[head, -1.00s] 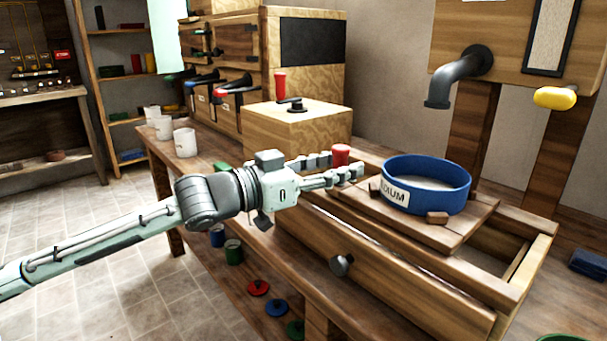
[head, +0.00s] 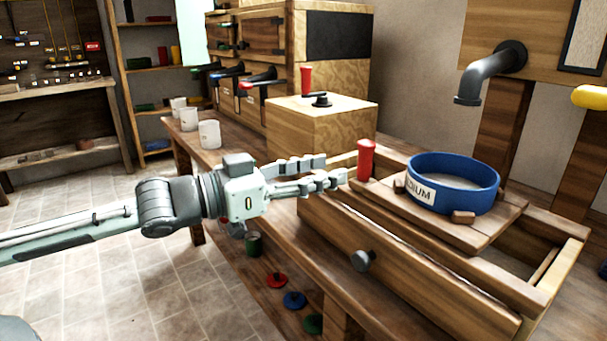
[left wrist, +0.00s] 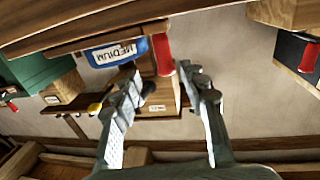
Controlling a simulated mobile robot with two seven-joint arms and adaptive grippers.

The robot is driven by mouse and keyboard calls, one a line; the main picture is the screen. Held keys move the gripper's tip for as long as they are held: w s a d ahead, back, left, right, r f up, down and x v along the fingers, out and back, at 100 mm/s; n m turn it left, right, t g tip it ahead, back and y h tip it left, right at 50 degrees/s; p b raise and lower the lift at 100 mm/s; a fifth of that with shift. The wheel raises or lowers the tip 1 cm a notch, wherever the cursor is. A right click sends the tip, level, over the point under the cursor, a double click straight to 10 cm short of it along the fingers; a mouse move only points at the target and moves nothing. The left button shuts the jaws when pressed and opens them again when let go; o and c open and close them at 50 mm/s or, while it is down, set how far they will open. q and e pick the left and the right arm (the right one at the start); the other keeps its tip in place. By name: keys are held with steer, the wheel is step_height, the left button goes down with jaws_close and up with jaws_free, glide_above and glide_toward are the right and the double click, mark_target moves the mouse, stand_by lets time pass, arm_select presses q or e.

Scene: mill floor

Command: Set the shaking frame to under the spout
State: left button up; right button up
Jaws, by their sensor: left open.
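The shaking frame is a wooden board (head: 480,232) on the rails of a wooden box, with an upright red handle (head: 366,160) at its left end. A blue sieve (head: 453,190) labelled MEDIUM sits on it between wooden blocks. The dark grey spout (head: 490,72) shows above the sieve in the head view; I cannot tell if they line up in depth. My left gripper (head: 333,171) is open and empty, fingertips just left of the handle. In the left wrist view the handle (left wrist: 163,55) shows beyond the gap between the fingers. My right gripper is out of view.
The box has a drawer-like front with a grey knob (head: 363,261). A wooden chest (head: 322,125) with another red handle stands behind my left gripper. White cups (head: 209,134) line the bench. A yellow knob (head: 592,97) is right of the spout.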

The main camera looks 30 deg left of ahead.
arm_select(q)
steer(key=shift+v, duration=1.3)
steer(key=a+f+n+y, duration=0.4)
steer(key=a+f+y, duration=0.3)
steer(key=a+f, duration=0.75)
steer(key=s+a+f+n+g+y, duration=0.1)
steer(key=s+a+f+g+y, duration=0.15)
steer(key=f, duration=0.55)
steer(key=s+a+f+n+g+y, duration=0.1)
steer(key=s+a+f+g+y, duration=0.2)
steer(key=f, duration=0.6)
steer(key=s+d+f+g+h, duration=0.15)
steer(key=s+f, duration=0.25)
steer(key=f, duration=0.7)
steer(key=s+d+f+m+g, duration=0.1)
steer(key=s+d+f+g, duration=0.2)
steer(key=d+f, duration=0.5)
steer(key=s+d+f+g+h, duration=0.1)
steer(key=s+d+f+g, duration=0.2)
steer(key=d+f, duration=0.4)
steer(key=d, duration=0.4)
steer(key=shift+s+d+f+m, duration=0.15)
steer(key=shift+d+f+m, duration=0.2)
steer(key=shift+f+m, duration=0.05)
